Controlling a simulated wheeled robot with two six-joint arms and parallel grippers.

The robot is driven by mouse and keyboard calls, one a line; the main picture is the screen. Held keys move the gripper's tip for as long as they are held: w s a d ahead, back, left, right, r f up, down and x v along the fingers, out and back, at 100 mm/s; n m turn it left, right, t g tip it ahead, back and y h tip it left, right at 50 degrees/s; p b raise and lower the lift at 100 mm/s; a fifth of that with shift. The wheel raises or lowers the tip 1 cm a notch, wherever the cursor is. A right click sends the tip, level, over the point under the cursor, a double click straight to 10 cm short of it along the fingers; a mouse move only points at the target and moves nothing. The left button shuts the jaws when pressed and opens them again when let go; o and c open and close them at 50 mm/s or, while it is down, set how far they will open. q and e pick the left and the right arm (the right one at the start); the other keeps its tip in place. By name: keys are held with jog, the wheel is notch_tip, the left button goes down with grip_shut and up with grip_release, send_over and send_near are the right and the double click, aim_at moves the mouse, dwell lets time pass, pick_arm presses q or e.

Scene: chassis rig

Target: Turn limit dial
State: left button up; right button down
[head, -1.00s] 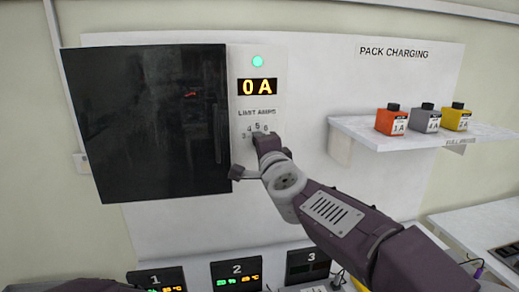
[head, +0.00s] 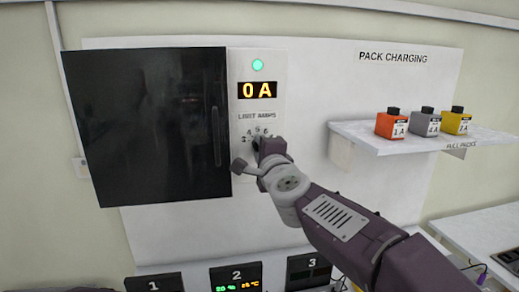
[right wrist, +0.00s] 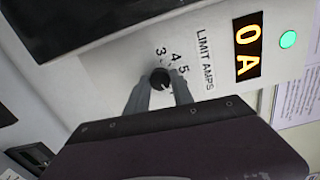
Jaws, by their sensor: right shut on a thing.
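The limit dial (right wrist: 160,78) is a small black round knob on the white control panel (head: 280,100), below the printed words LIMIT AMPS. Numbers such as 3, 4 and 5 are printed around it. My right gripper (right wrist: 160,88) is shut on the dial, one grey finger on each side. In the head view my right gripper (head: 262,148) covers the dial and part of its scale. The amber display (head: 257,90) above reads 0 A, and a round green lamp (head: 258,65) is lit over it. My left gripper is not in the head view.
A dark cabinet door (head: 145,125) with a vertical handle is left of the panel. A white shelf (head: 375,137) at the right holds orange, grey and yellow packs. Numbered charging bays (head: 236,277) stand below.

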jog(key=c, duration=1.1)
grip_release()
jog(key=shift+s+d, duration=0.1)
jog(key=shift+d, duration=0.05)
jog(key=v, duration=0.9)
